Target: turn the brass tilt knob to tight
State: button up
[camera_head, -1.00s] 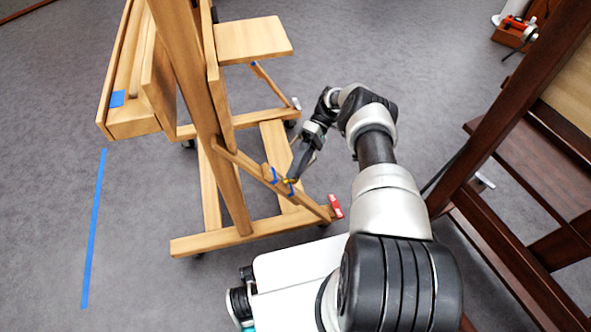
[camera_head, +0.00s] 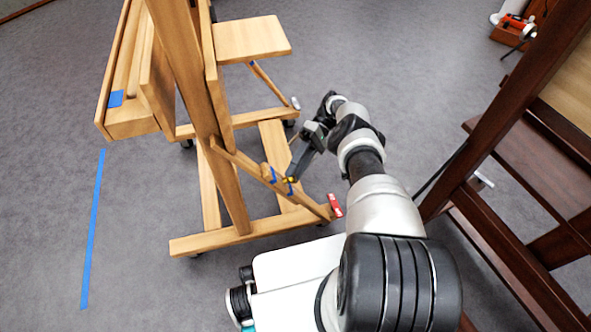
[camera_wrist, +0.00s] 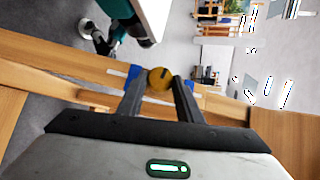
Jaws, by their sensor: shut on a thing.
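The brass tilt knob (camera_wrist: 160,79) is a round gold disc with a dark mark on its face, in the wrist view. It sits on a diagonal wooden strut (camera_head: 245,168) of the light wooden easel (camera_head: 222,120), between two blue tape marks (camera_head: 273,174). In the head view the knob (camera_head: 289,180) is a small yellow spot, mostly hidden by my fingers. My gripper (camera_wrist: 159,84) is shut on the knob, with one finger at each side of it. The knob's turn reading against the marks is too small to tell.
A dark wooden easel (camera_head: 510,260) stands close to the right of my arm. A red clamp-like piece (camera_head: 335,206) is at the strut's lower end. Blue tape (camera_head: 92,230) lies on the grey floor at left. A red toolbox (camera_head: 513,30) is at the back right.

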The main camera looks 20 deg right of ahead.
jog(key=o, duration=1)
jog(key=shift+s, duration=0.1)
jog(key=o, duration=0.8)
notch_tip(320, 180, up, 7)
jog(key=p, duration=0.4)
jog(key=shift+p, duration=0.35)
notch_tip(320, 180, up, 3)
jog(key=shift+f+p, duration=0.2)
jog(key=shift+p, duration=0.2)
jog(key=c, duration=0.8)
jog(key=shift+a+r, duration=0.1)
jog(key=shift+r, duration=0.2)
